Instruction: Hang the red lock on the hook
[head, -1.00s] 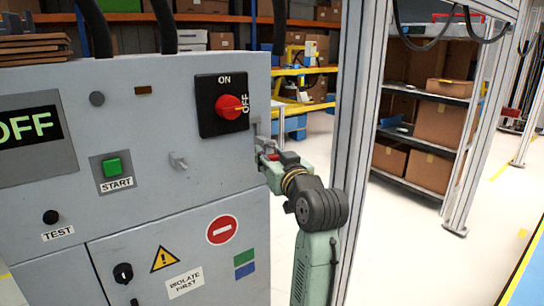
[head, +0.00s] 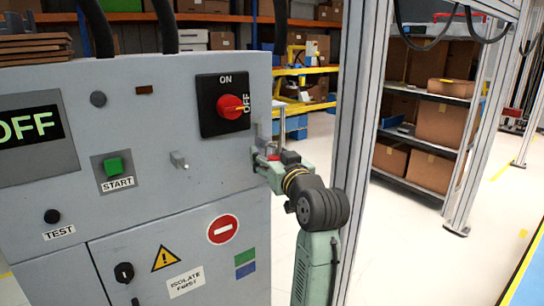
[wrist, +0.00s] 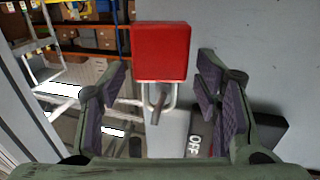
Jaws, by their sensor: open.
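The red lock (wrist: 160,52) shows in the wrist view, its square body at the top and its silver shackle (wrist: 174,98) below in the picture. A grey peg-like hook (wrist: 158,104) appears within the shackle loop; I cannot tell whether they touch. My gripper (wrist: 162,72) is open, with a finger on each side of the lock and visible gaps to both. In the head view my gripper (head: 273,160) is at the panel's right edge, and only a small red patch of the lock (head: 272,157) shows.
The grey control panel (head: 150,195) carries a red rotary switch (head: 232,107) above and left of my gripper, and a green start button (head: 113,166). A metal post (head: 352,140) stands close on the right of my arm. Shelves with boxes (head: 420,110) are behind.

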